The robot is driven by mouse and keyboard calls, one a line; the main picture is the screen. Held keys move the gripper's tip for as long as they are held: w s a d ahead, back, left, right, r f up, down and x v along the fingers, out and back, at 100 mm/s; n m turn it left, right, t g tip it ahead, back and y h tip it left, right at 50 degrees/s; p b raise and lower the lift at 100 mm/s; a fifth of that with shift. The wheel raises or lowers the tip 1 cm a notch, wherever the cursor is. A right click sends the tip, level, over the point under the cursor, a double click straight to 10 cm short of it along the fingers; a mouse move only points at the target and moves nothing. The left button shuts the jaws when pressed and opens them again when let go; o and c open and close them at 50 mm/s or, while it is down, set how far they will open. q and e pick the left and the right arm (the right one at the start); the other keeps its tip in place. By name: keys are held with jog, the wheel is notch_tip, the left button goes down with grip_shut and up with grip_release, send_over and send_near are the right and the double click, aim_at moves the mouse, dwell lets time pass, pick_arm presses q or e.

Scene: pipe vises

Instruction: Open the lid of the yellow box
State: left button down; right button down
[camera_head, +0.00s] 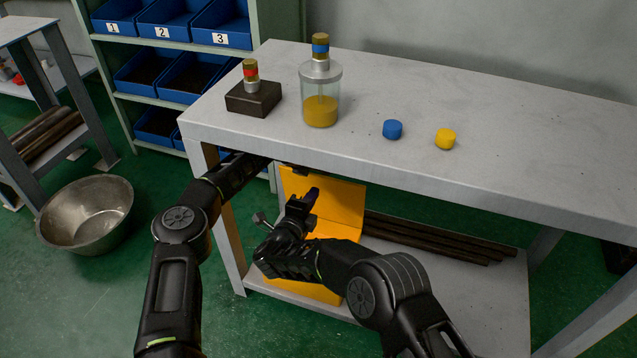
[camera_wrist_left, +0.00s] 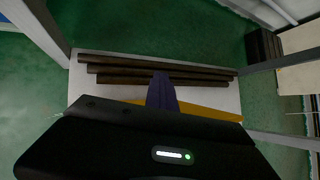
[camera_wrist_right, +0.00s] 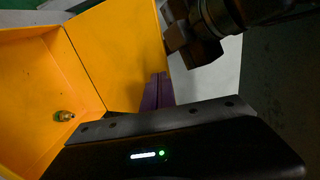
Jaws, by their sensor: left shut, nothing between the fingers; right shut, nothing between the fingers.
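The yellow box (camera_head: 318,291) stands on the lower shelf under the table. Its lid (camera_head: 343,203) is raised, standing up at the back. The right wrist view shows the raised lid (camera_wrist_right: 118,48) and the open inside of the box (camera_wrist_right: 28,85), where a small brass-coloured fitting (camera_wrist_right: 64,115) lies. My right gripper (camera_head: 311,194) is shut and empty in front of the lid; its fingers (camera_wrist_right: 157,91) also show in the right wrist view. My left gripper (camera_wrist_left: 162,92) is shut and empty by the lid's upper edge, mostly hidden by the tabletop in the head view.
The tabletop (camera_head: 480,125) overhangs the box and both grippers. On it stand a jar (camera_head: 320,95), a dark block (camera_head: 253,98), a blue cap (camera_head: 393,129) and a yellow cap (camera_head: 445,138). Dark pipes (camera_head: 440,238) lie behind the box. A metal bowl (camera_head: 88,215) is at left.

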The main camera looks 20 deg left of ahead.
aim_at(322, 178)
jog(key=w, duration=0.5)
jog(key=shift+w+d+r, duration=0.1)
jog(key=shift+d+r, duration=0.05)
